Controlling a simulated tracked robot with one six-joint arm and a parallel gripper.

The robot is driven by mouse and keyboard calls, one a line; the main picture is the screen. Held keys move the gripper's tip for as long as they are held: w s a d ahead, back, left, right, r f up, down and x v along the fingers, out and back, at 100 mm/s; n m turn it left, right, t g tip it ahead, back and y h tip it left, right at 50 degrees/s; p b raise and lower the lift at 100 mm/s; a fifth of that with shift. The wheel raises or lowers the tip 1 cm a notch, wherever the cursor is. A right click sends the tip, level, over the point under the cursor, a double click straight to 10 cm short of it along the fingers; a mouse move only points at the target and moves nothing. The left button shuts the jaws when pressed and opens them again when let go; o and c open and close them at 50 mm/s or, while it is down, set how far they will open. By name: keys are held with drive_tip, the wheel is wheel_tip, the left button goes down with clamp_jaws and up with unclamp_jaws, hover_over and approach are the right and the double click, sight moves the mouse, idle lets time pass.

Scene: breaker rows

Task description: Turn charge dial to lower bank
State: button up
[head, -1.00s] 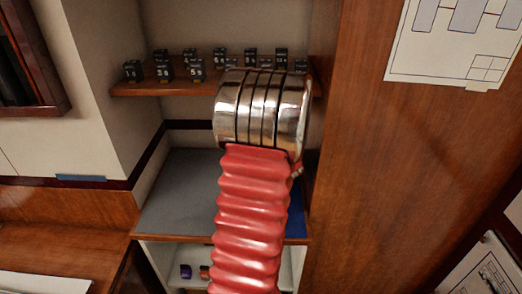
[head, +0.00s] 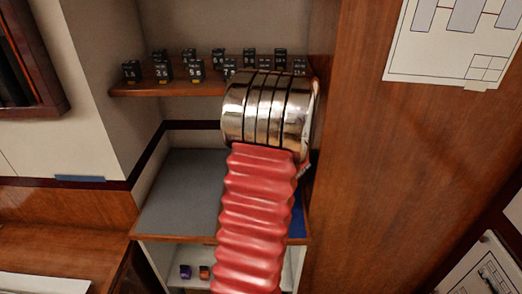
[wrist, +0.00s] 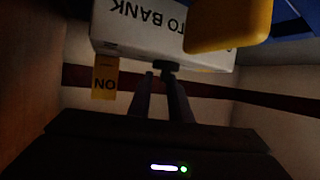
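In the wrist view, a white box (wrist: 135,30) reads "TO BANK" upside down. A small dark knob (wrist: 165,65), possibly the charge dial, shows at its lower edge. My gripper's (wrist: 163,80) two dark fingers reach up to the knob with a narrow gap between them. I cannot tell whether they grip it or only stand beside it. A yellow tag reading "ON" (wrist: 105,80) hangs left of the knob. A yellow block (wrist: 230,25) covers part of the box at upper right. In the head view my arm hides the gripper and dial.
In the head view, several black numbered cubes (head: 195,70) stand on a wooden shelf (head: 150,90). A grey surface (head: 180,195) lies below. Small purple (head: 185,271) and orange (head: 204,272) cubes sit lower down. A wooden panel (head: 390,170) rises close to the right of my arm.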

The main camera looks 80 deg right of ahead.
drive_tip(key=shift+o, duration=1.2)
drive_tip(key=shift+w, duration=0.1)
drive_tip(key=shift+a, duration=0.1)
drive_tip(key=v, duration=0.7)
drive_tip(key=shift+a, duration=0.15)
